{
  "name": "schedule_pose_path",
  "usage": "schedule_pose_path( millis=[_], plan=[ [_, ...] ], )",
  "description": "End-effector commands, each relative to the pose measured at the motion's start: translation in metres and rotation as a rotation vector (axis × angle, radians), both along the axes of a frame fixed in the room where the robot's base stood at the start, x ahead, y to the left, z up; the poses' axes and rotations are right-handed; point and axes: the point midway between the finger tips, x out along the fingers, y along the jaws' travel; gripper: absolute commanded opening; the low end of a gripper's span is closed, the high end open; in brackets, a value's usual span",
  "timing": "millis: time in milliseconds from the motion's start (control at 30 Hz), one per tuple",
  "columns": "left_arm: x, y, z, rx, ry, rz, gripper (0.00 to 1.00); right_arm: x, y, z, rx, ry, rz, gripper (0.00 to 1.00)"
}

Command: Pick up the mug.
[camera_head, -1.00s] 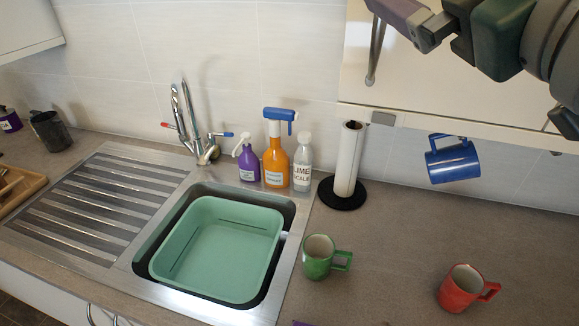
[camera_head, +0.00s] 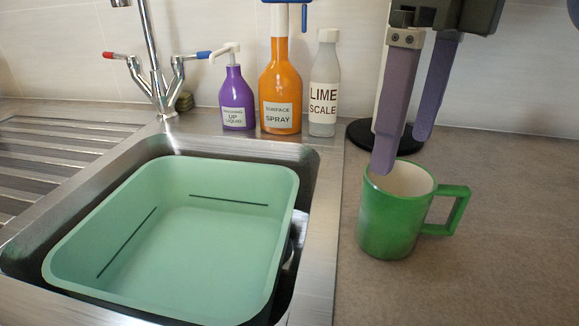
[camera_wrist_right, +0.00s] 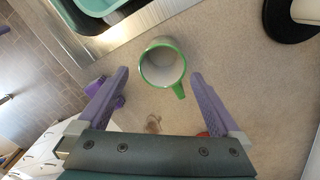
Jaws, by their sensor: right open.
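The green mug (camera_head: 388,222) stands upright on the counter right of the sink, its handle to the right in the head view. In the right wrist view the mug (camera_wrist_right: 161,66) shows from above, open end up, just beyond the fingertips. My right gripper (camera_head: 403,153) is open and empty, pointing down over the mug. In the head view one fingertip overlaps the mug's rim; I cannot tell whether it touches. In the wrist view the fingers of the gripper (camera_wrist_right: 160,76) are spread to either side of the mug. My left gripper is not in view.
The sink holds a green basin (camera_head: 180,240) left of the mug. A purple bottle (camera_head: 234,100), an orange spray bottle (camera_head: 281,85) and a lime scale bottle (camera_head: 324,90) stand behind it. A black round base (camera_wrist_right: 291,18) is near the mug. Counter right of the mug is clear.

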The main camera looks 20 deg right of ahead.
Motion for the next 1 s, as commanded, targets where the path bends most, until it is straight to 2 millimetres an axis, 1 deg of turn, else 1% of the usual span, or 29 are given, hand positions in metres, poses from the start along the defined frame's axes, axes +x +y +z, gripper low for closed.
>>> schedule_pose_path(
  millis=[33, 100, 233, 467, 600, 700, 800, 1000],
  plan=[
    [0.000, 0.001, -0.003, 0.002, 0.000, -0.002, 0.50, 0.000, -0.005, -0.006, -0.019, 0.003, -0.008, 1.00],
    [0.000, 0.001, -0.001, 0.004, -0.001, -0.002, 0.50, -0.001, -0.006, -0.015, -0.025, 0.006, -0.010, 1.00],
    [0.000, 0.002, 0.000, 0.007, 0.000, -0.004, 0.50, -0.001, -0.005, -0.034, -0.023, 0.007, -0.008, 1.00],
    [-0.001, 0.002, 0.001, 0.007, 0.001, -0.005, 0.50, -0.003, -0.005, -0.056, -0.021, 0.007, -0.007, 1.00],
    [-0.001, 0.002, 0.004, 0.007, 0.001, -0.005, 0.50, -0.004, -0.004, -0.079, -0.019, 0.007, -0.005, 1.00],
    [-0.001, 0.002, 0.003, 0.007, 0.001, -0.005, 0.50, -0.004, -0.004, -0.092, -0.018, 0.006, -0.005, 1.00],
    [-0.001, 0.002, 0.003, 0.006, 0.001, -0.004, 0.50, -0.004, -0.004, -0.097, -0.020, 0.004, -0.005, 1.00],
    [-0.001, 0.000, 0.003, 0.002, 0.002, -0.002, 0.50, -0.003, -0.004, -0.097, -0.019, 0.002, -0.005, 0.99]
  ],
)
